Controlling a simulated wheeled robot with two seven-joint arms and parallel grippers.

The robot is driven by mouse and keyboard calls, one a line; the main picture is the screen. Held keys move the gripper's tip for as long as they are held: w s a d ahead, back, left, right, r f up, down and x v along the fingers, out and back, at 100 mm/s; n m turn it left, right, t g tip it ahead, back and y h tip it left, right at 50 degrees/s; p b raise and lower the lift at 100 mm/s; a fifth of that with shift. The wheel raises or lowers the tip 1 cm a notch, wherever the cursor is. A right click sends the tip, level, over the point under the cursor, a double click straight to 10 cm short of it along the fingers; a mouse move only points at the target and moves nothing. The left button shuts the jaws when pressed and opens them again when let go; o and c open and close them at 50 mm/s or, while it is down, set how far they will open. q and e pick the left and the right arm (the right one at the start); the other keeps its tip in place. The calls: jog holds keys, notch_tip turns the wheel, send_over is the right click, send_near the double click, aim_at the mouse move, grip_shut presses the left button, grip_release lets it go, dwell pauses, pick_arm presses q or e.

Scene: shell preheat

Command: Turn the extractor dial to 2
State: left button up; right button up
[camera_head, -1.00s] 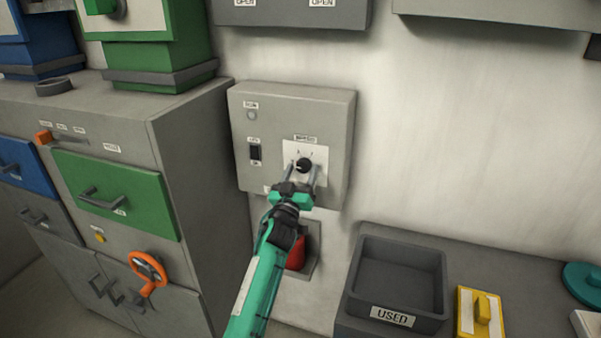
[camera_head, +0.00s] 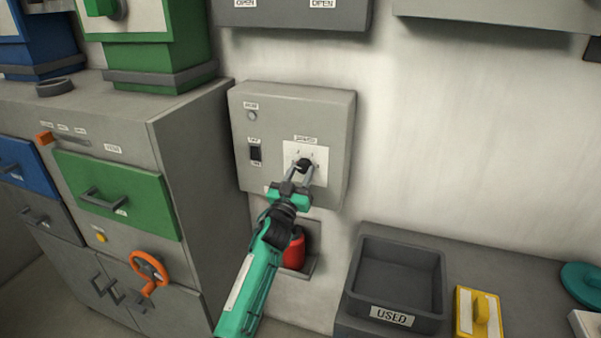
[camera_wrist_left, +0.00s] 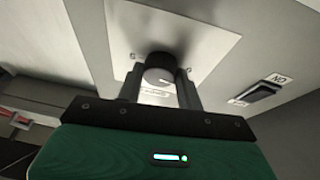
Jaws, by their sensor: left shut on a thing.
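The extractor dial (camera_head: 304,165) is a small black knob on a white plate (camera_head: 320,155), set in a grey wall box (camera_head: 290,110). My left gripper (camera_head: 302,172) reaches it from below and is shut on it. In the left wrist view the dial (camera_wrist_left: 160,70) sits between the two fingers of my left gripper (camera_wrist_left: 160,90), with a pale mark on its face. The numbers around the dial are too small to read, so I cannot tell its setting. My right gripper is out of view.
A black switch (camera_head: 255,152) and a round lamp (camera_head: 251,115) are on the same box. A red object (camera_head: 295,250) sits in a recess below. A grey tray marked USED (camera_head: 395,317) and a yellow block (camera_head: 478,312) stand at the lower right. A grey cabinet (camera_head: 190,150) stands left.

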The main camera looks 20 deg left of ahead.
pick_arm(q)
jog(key=m+h+p, duration=0.1)
jog(key=m, duration=0.1)
jog(key=m+g+h+p, duration=0.1)
jog(key=m, duration=0.2)
jog(key=m+h+p, duration=0.1)
jog(key=m, duration=0.1)
jog(key=shift+a+r+m+g+h, duration=0.25)
jog(key=shift+m+g+h, duration=0.05)
jog(key=shift+m, duration=0.1)
jog(key=shift+m+g+h+p, duration=0.45)
jog(key=shift+m+p, duration=0.35)
jog(key=shift+m, duration=0.6)
jog(key=shift+m+g+h+p, duration=0.45)
jog(key=shift+m+p, duration=0.35)
jog(key=shift+m, duration=0.6)
jog(key=shift+f, duration=0.1)
jog(key=o, duration=1)
